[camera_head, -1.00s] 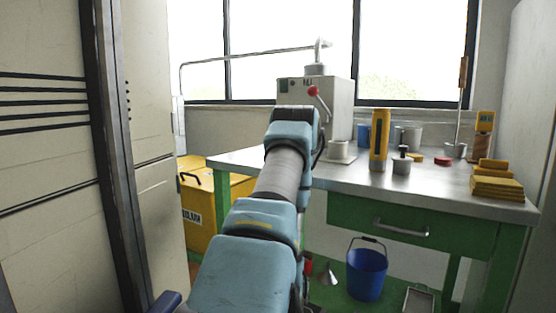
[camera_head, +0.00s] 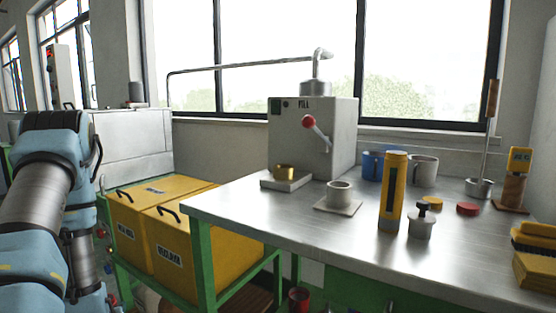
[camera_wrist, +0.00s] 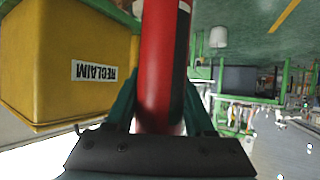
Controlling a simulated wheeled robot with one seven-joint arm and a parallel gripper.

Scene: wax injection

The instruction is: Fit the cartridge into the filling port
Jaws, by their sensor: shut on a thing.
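In the wrist view my gripper (camera_wrist: 160,100) is shut on a red cylinder (camera_wrist: 162,60) with a dark band, which looks like the cartridge. Its far end runs out of the picture. In the head view my arm is at the far left, and my gripper and the cylinder are hidden. A grey machine (camera_head: 338,130) with a red-knobbed lever stands on the steel bench. A brass cup (camera_head: 284,172) sits on its plate. A grey collar on a square base (camera_head: 340,191) stands in front. I cannot tell which one is the filling port. A yellow cylinder (camera_head: 394,190) stands upright to the right.
The steel bench (camera_head: 300,230) is clear at its front left. Yellow bins (camera_head: 200,255) stand on a lower green frame left of it; one labelled RECLAIM also shows in the wrist view (camera_wrist: 60,45). A small plunger pot (camera_head: 421,226), mugs and yellow blocks stand to the right.

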